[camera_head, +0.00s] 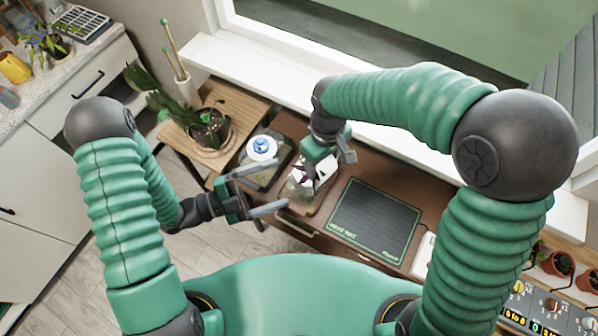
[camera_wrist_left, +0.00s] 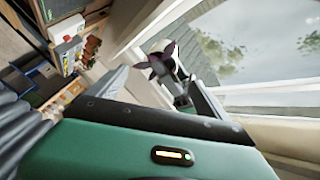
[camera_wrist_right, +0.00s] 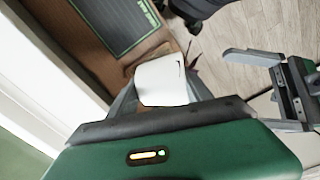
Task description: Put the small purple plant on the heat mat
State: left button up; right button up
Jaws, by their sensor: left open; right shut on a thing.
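The small purple plant (camera_head: 309,173), dark purple leaves with a white pot, is at my right gripper (camera_head: 326,164) above a wooden board. In the right wrist view its white pot (camera_wrist_right: 162,80) sits between the fingers, which are shut on it. Its purple leaves also show in the left wrist view (camera_wrist_left: 160,62). The heat mat (camera_head: 375,220), dark with a green border, lies flat on the table to the right and looks bare; part of it shows in the right wrist view (camera_wrist_right: 112,22). My left gripper (camera_head: 258,190) is open and empty, left of the plant.
A dark tray (camera_head: 266,178) with a white and blue item stands left of the plant. The window sill (camera_head: 270,88) runs behind the table. Small terracotta pots (camera_head: 557,264) stand at the far right.

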pick_arm(q)
jog(key=x, duration=1.1)
jog(key=shift+d, duration=0.15)
jog(key=c, duration=1.6)
jog(key=shift+c, duration=0.3)
pick_arm(e)
jog(key=o, duration=1.7)
